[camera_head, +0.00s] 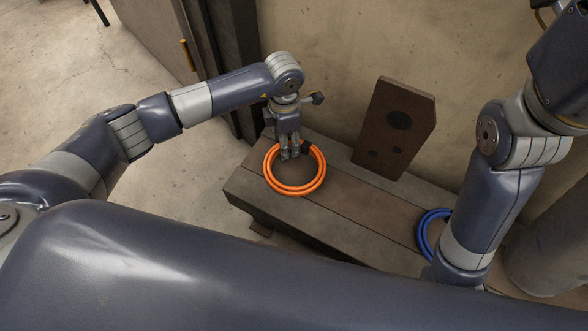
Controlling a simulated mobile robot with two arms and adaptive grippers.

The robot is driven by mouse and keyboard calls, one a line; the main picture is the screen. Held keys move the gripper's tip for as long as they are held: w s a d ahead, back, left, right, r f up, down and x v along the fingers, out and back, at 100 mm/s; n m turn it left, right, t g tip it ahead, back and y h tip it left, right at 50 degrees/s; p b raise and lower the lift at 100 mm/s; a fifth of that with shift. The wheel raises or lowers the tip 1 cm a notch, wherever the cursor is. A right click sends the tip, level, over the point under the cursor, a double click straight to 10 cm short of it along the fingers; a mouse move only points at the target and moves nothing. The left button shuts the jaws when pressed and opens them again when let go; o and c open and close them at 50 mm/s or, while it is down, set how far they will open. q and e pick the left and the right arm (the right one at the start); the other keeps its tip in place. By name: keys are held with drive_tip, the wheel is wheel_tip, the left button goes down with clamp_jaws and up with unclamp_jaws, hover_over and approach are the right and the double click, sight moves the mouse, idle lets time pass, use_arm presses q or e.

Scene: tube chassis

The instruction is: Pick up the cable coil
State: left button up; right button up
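An orange cable coil (295,192) lies flat on the left part of a low wooden bench. A blue cable coil (424,232) lies further right on the bench, partly hidden behind my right arm. My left gripper (290,155) points down at the far side of the orange coil, with its fingertips close together at the ring. Whether the fingers are closed on the cable is not clear. A small black part shows on the coil just right of the fingers. My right arm reaches down beside the blue coil, and its gripper is hidden behind my own body.
The wooden bench (343,215) stands along a beige wall. A dark brown speaker-like box (394,130) stands upright at its back edge. A dark cabinet or door (160,28) is behind my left arm. A grey cylinder (550,250) stands at the right. Bench between the coils is clear.

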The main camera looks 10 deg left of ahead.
use_arm(q)
drive_tip(key=shift+f, duration=0.1)
clamp_jaws()
idle(0.4)
